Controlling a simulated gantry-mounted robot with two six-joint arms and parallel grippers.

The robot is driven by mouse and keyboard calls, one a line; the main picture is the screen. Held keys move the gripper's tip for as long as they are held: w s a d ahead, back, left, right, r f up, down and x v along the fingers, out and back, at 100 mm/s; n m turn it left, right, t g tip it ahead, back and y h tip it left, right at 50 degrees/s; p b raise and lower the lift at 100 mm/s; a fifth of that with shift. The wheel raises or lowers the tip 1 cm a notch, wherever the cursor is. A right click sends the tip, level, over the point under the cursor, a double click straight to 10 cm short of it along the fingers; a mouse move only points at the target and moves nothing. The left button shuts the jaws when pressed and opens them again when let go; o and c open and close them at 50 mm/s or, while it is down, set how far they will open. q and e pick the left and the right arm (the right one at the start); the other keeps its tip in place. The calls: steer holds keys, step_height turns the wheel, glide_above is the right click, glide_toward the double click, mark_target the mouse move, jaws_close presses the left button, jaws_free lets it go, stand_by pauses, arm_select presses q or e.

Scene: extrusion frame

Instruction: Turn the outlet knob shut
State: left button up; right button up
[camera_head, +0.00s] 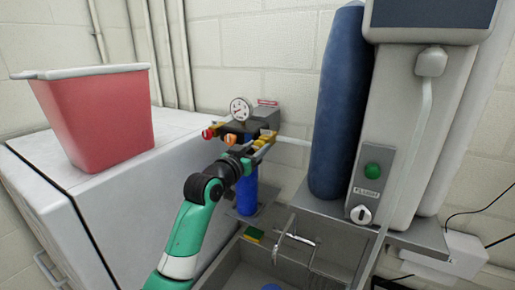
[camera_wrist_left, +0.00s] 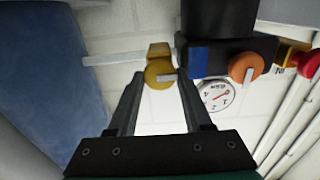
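The yellow outlet knob (camera_wrist_left: 157,74) shows in the left wrist view, with a short pale lever on its face. It sits on a yellow fitting where a white pipe joins the dark filter head (camera_wrist_left: 225,55). My left gripper (camera_wrist_left: 160,78) is open, with one finger on each side of the yellow knob and gaps visible. I cannot tell whether the tips reach past its face. In the head view my left gripper (camera_head: 264,143) is at the right side of the filter head and partly hides the knob. My right gripper is not in view.
An orange knob (camera_wrist_left: 247,67) and a red knob (camera_wrist_left: 308,64) lie along the same head, by the pressure gauge (camera_head: 241,109). A blue cylinder (camera_head: 340,110) stands at right. A red bin (camera_head: 100,115) is on the white cabinet. A sink (camera_head: 255,268) is below.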

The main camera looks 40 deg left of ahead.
arm_select(q)
jaws_close()
steer(key=shift+m, duration=0.3)
steer(key=m, duration=0.3)
steer(key=shift+f+m+b, duration=0.1)
steer(key=shift+m+b, duration=0.3)
steer(key=m, duration=0.4)
steer(key=shift+d+b, duration=0.1)
steer(key=shift+b, duration=0.25)
steer(key=m, duration=0.5)
steer(key=shift+w+f+b, duration=0.1)
steer(key=shift+f+b, duration=0.05)
steer(key=shift+b, duration=0.15)
steer(key=m, duration=0.4)
steer(key=shift+b, duration=0.3)
steer(key=shift+f+m, duration=0.1)
steer(key=shift+m, duration=0.3)
